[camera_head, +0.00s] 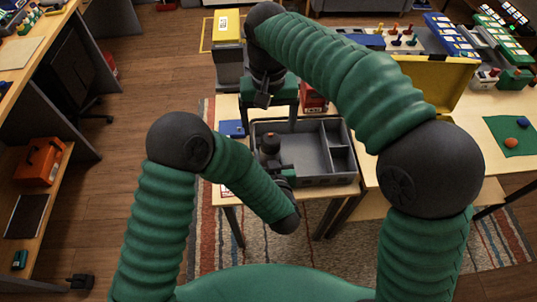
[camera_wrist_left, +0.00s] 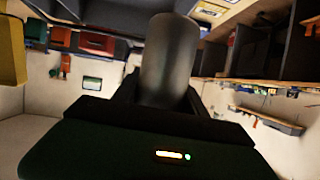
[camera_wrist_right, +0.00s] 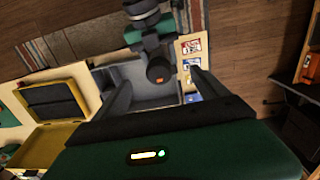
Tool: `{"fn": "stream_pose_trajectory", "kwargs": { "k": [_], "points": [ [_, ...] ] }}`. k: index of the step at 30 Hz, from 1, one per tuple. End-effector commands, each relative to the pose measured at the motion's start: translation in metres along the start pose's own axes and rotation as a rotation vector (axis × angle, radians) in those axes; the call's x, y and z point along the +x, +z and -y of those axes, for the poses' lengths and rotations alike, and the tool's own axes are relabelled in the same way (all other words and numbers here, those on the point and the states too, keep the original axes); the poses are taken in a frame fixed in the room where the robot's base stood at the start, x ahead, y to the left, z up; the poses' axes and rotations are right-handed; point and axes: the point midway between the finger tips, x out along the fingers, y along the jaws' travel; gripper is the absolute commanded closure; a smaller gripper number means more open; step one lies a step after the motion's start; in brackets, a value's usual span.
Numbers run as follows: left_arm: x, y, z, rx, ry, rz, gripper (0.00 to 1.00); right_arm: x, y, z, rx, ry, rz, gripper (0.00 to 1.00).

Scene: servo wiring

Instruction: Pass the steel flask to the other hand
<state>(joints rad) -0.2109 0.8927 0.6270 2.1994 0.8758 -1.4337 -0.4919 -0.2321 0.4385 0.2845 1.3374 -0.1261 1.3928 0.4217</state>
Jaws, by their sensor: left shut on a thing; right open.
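The steel flask (camera_head: 269,146) stands roughly upright above the grey tray in the head view, its dark top up. My left gripper (camera_head: 281,172) is shut on it low down; the flask body (camera_wrist_left: 168,62) rises from between the fingers in the left wrist view. My right gripper (camera_head: 270,114) is open and empty above and beyond the flask, fingers pointing down. In the right wrist view the flask's round dark top (camera_wrist_right: 159,70) shows between the spread fingers, apart from them. The flask's lower end is hidden.
The grey divided tray (camera_head: 318,181) sits on the wooden table beneath both grippers. A blue item (camera_head: 232,129) lies left of the tray and a red one (camera_head: 314,97) behind it. An open yellow case (camera_head: 440,80) stands at the right. Floor is free at the left.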

Motion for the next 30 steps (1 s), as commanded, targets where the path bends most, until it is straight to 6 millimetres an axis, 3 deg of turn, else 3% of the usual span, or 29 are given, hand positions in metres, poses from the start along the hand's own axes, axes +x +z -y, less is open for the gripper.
{"fn": "stream_pose_trajectory", "kwargs": {
  "k": [4, 7, 11, 18, 24, 30],
  "points": [
    [0.000, -0.001, 0.000, -0.001, 0.000, -0.002, 1.00, 0.018, 0.000, -0.041, 0.079, 0.042, 0.038, 0.16],
    [0.000, -0.001, 0.000, -0.001, 0.000, -0.002, 1.00, 0.036, 0.004, -0.083, 0.160, 0.082, 0.077, 0.16],
    [0.000, -0.001, 0.000, -0.001, 0.000, -0.002, 1.00, 0.065, 0.022, -0.135, 0.238, 0.115, 0.111, 0.16],
    [-0.001, -0.001, 0.000, -0.001, 0.000, -0.003, 1.00, 0.126, 0.087, -0.161, 0.133, 0.023, -0.075, 0.16],
    [0.000, -0.001, 0.000, -0.001, 0.000, -0.002, 1.00, 0.160, 0.141, -0.176, 0.100, 0.002, -0.207, 0.16],
    [0.002, -0.001, 0.000, 0.000, 0.000, 0.000, 1.00, 0.168, 0.153, -0.179, 0.093, 0.003, -0.241, 0.16]
  ]
}}
